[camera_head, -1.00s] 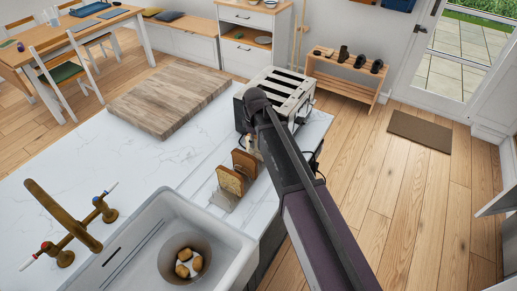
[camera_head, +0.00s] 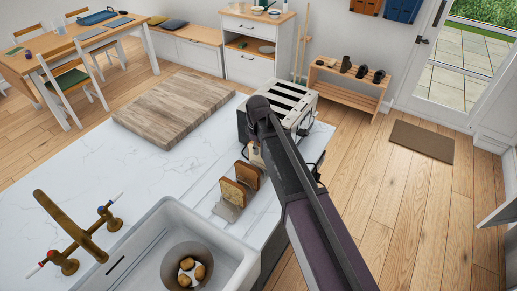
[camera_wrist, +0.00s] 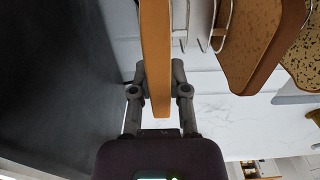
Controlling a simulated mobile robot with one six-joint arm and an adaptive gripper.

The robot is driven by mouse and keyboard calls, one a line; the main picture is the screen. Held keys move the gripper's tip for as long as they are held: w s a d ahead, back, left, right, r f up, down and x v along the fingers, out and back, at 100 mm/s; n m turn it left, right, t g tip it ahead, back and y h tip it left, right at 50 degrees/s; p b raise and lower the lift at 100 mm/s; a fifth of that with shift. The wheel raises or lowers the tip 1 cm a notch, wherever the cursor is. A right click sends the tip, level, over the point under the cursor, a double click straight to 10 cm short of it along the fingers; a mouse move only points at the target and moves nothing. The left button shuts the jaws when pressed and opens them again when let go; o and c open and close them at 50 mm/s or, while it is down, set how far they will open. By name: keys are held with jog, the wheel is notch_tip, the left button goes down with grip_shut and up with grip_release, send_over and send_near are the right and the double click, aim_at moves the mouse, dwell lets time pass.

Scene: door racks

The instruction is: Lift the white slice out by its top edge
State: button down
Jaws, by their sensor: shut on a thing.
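My gripper (camera_wrist: 159,80) is shut on a slice (camera_wrist: 156,35), seen edge-on in the wrist view as a long brown crust between the two fingers. Its pale faces are hardly visible, so its kind is hard to confirm. In the head view my gripper (camera_head: 254,150) is at the far end of the rack (camera_head: 224,211), mostly hidden by my own arm. Two other bread slices stand upright in the rack, the nearer one (camera_head: 233,192) and the one behind it (camera_head: 248,174). Wire loops (camera_wrist: 221,28) stand beside the held slice in the wrist view.
A toaster (camera_head: 285,104) stands just beyond my gripper. A wooden board (camera_head: 175,103) lies on the white counter (camera_head: 120,185) to the left. Other slices (camera_wrist: 250,40) are close on the right in the wrist view.

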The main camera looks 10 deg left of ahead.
jog(key=shift+r+p, duration=3.55)
jog(key=shift+r, duration=0.35)
jog(key=shift+r, duration=0.15)
notch_tip(320, 180, up, 9)
jog(key=p, duration=0.9)
jog(key=shift+r+p, duration=0.15)
jog(key=shift+p, duration=0.15)
